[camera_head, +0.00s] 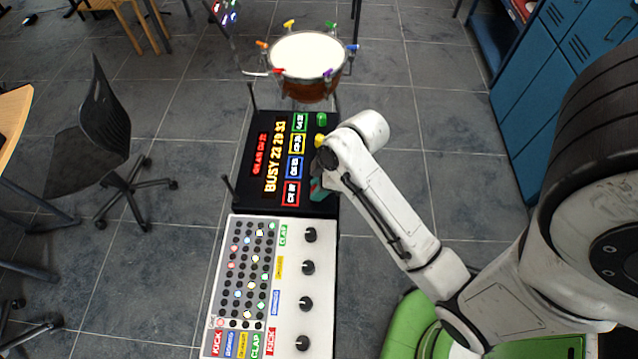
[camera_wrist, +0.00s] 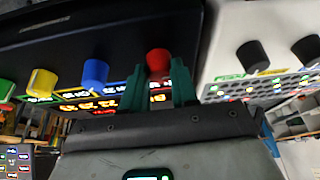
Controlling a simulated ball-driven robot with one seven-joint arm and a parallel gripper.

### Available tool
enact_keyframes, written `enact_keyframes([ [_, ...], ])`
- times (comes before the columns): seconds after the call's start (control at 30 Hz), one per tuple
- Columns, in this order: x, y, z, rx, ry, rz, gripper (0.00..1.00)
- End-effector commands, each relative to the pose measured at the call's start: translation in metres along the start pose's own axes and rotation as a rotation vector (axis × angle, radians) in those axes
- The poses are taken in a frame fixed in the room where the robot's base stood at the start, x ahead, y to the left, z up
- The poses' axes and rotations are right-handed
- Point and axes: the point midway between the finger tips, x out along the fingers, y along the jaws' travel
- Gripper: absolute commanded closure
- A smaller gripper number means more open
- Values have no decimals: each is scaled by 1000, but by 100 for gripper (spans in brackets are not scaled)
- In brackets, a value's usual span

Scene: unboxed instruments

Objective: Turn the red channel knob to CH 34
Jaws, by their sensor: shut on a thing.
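The red channel knob (camera_wrist: 158,58) sits on the black panel in the wrist view. My gripper (camera_wrist: 158,72) has its two teal fingers around it, one on each side, shut on it. In the head view my gripper (camera_head: 318,188) is at the near right end of the black panel (camera_head: 247,195), and it hides the red knob there. The red-framed channel display (camera_head: 291,193) is lit, but its digits are too small to read surely. A BUSY line (camera_head: 275,171) appears to read 22 29 33.
The blue knob (camera_wrist: 95,72) and yellow knob (camera_wrist: 41,82) stand beside the red one; the green knob (camera_head: 321,118) is farther off. A white drum machine panel (camera_head: 290,330) with black knobs adjoins the near side. A drum (camera_head: 308,60) stands beyond.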

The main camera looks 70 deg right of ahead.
Motion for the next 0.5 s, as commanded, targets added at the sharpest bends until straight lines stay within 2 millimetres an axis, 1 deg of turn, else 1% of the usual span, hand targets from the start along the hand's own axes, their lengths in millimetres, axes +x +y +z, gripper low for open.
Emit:
enact_keyframes([
  [0.27,-1,-2,-1,172,0,70,100],
  [0.5,0,-3,-1,371,1,154,100],
])
